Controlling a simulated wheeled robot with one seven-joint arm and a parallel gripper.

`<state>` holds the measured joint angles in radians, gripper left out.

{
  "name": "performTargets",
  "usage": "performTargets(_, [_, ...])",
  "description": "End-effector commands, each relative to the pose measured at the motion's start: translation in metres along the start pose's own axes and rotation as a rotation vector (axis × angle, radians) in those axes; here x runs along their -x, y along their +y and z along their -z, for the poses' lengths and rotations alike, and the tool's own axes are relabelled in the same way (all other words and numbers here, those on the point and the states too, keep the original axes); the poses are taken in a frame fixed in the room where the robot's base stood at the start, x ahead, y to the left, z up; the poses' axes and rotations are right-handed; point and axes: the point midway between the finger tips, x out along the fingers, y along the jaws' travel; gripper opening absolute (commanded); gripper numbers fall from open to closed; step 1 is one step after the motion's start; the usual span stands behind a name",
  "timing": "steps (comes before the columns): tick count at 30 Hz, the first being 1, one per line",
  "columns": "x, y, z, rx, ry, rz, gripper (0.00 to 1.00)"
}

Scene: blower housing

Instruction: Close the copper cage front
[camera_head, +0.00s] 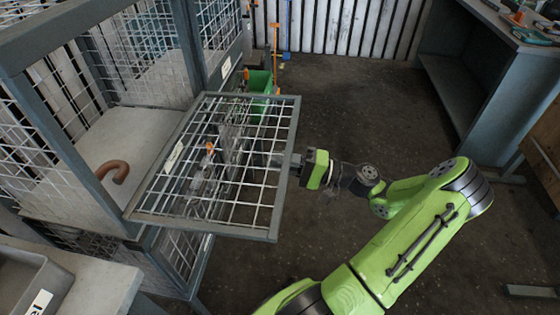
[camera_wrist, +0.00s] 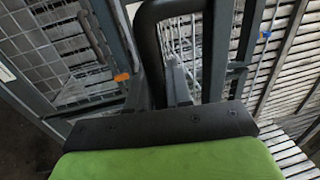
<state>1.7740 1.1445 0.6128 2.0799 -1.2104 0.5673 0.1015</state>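The cage front (camera_head: 283,128) is a grey-framed wire mesh panel. It stands out from the cage (camera_head: 186,45), open, in the middle of the head view. Behind the opening, a bent copper-coloured pipe (camera_head: 113,170) lies on the cage's pale floor. My gripper (camera_head: 290,163) is at the panel's right-hand frame bar, touching or very close to it. In the wrist view, my gripper (camera_wrist: 165,88) has dark fingers beside a dark curved bar (camera_wrist: 150,45). I cannot tell whether the fingers are shut on the frame.
A green bin (camera_head: 260,82) stands behind the panel. A grey bench (camera_head: 500,90) with tools on top is at the right. A grey tray (camera_head: 30,285) sits on a table at the lower left. The dark floor (camera_head: 350,110) between is clear.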

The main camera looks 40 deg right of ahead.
Motion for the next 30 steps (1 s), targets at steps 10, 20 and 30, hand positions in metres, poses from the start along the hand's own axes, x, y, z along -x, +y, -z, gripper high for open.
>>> performTargets(10, [0.0, 0.0, 0.0, 0.0, 0.0, -0.001, 0.0])
performTargets(20, [-0.002, -0.021, 0.0, 0.002, -0.001, -0.057, 0.0])
performTargets(30, [-0.014, -0.084, 0.0, 0.004, -0.003, -0.266, 0.0])
